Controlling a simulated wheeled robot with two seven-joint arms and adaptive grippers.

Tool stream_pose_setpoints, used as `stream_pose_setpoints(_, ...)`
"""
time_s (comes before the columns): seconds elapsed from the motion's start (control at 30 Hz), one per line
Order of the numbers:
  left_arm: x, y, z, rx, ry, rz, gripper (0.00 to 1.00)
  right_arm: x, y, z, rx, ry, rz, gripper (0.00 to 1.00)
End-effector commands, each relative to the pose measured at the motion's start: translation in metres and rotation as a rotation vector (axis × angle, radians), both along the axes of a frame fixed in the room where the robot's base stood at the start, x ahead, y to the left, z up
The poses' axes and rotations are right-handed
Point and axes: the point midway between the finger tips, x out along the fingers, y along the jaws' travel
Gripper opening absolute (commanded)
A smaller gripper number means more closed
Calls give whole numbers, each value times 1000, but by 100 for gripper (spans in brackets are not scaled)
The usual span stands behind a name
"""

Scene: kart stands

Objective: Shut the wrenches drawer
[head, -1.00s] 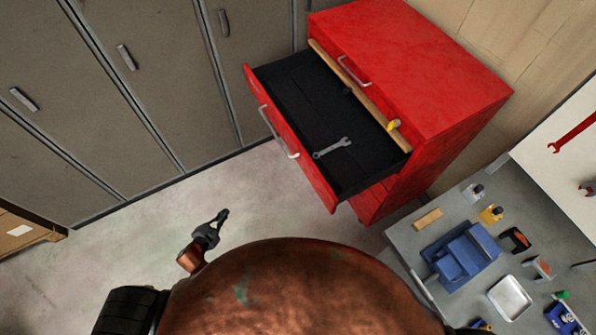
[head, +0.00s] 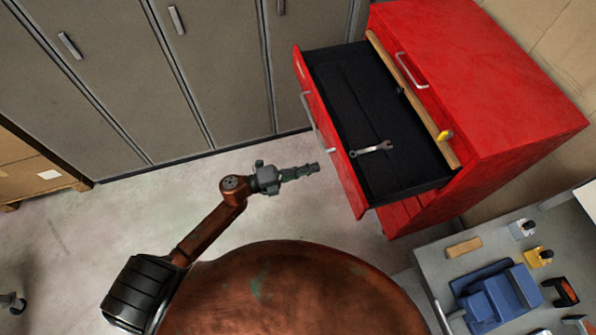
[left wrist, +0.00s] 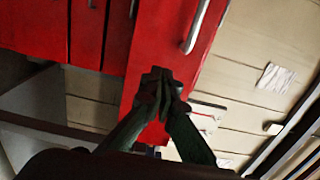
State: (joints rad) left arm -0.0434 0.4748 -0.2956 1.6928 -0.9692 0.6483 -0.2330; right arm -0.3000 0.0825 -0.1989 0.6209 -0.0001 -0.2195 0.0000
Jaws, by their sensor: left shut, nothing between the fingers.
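The wrenches drawer (head: 352,195) is pulled out of the red tool cabinet (head: 490,120). A wrench (head: 371,149) lies on its black floor. The drawer's red front, with a silver handle, faces left in the head view. The drawer front also shows in the left wrist view (left wrist: 152,60), with its handle (left wrist: 195,28). My left gripper (head: 316,168) is shut and empty, just left of the drawer front near the handle's lower end. In the left wrist view the closed fingertips (left wrist: 158,80) overlap the front; whether they touch it I cannot tell. My right gripper is not in view.
Grey lockers (head: 200,70) stand along the back left. A workbench (head: 440,262) with a blue vise (head: 495,295) is at the lower right, near the cabinet. A cardboard box (head: 30,170) is at the left. The floor left of the drawer is clear.

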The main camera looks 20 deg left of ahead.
Motion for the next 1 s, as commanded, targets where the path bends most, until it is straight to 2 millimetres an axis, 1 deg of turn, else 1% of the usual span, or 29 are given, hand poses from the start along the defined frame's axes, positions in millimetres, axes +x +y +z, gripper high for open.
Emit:
stream_pose_setpoints(0.03,6,-9,1,-2,-3,-2,0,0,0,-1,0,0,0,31)
stream_pose_setpoints(0.2,23,-31,0,-2,0,-1,0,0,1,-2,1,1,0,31)
stream_pose_setpoints(0.33,31,-41,-1,-1,1,1,0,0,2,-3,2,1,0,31)
stream_pose_setpoints(0.53,34,-47,0,-1,2,1,0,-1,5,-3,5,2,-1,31)
stream_pose_setpoints(0.83,34,-47,0,-1,2,2,0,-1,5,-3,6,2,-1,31)
stream_pose_setpoints(1.0,38,-46,0,-1,2,13,0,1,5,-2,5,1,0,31)
